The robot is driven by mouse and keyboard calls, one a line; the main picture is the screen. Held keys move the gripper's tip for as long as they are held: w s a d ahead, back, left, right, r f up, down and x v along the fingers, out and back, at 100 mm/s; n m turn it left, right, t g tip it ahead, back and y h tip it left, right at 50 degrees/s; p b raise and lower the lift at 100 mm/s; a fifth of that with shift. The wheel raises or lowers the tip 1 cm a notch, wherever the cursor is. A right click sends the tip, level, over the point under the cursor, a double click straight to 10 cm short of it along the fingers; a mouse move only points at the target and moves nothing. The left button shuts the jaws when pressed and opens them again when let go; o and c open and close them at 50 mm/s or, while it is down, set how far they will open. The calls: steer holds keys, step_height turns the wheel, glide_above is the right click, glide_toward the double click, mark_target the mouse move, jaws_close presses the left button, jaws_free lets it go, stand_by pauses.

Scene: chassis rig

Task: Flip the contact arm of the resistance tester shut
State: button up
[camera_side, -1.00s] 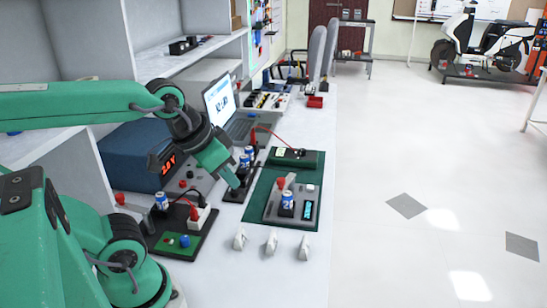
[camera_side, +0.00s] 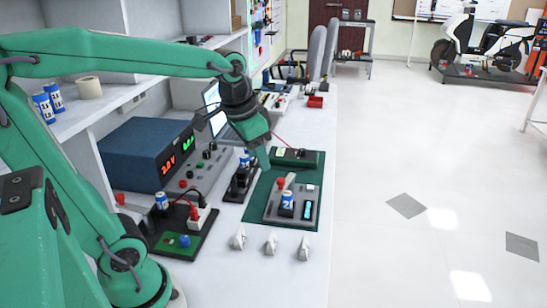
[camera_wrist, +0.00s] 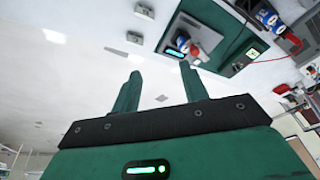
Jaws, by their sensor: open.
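The resistance tester (camera_side: 272,208) is a flat grey device with a lit cyan display, lying on a green mat. A blue-and-white cell (camera_side: 287,200) stands on it. Its pale contact arm (camera_side: 290,181) sticks up at a slant behind the cell, beside a red knob (camera_side: 281,183). My gripper (camera_side: 265,162) is above the mat's back-left part, up and behind the tester, touching nothing I can make out. In the wrist view my gripper (camera_wrist: 162,88) has its two green fingers apart and empty, with the tester (camera_wrist: 172,30) beyond them at the top.
A dark green box (camera_side: 295,157) with a red lead lies at the mat's back. A black cell holder (camera_side: 240,185) stands left of the mat. A blue power supply (camera_side: 145,150) is further left. Several white clips (camera_side: 271,243) lie in front.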

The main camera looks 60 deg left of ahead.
steer(key=w+a+f+m+g, duration=0.1)
steer(key=w+a+f+g, duration=0.2)
steer(key=w, duration=0.4)
glide_toward(281, 179)
steer(key=shift+s+d+f+m, duration=0.1)
steer(key=shift+m, duration=0.2)
steer(key=shift+w+a+f, duration=0.25)
steer(key=shift+f, duration=0.05)
steer(key=shift+f, duration=0.1)
steer(key=shift+f, duration=3.8)
jaws_close()
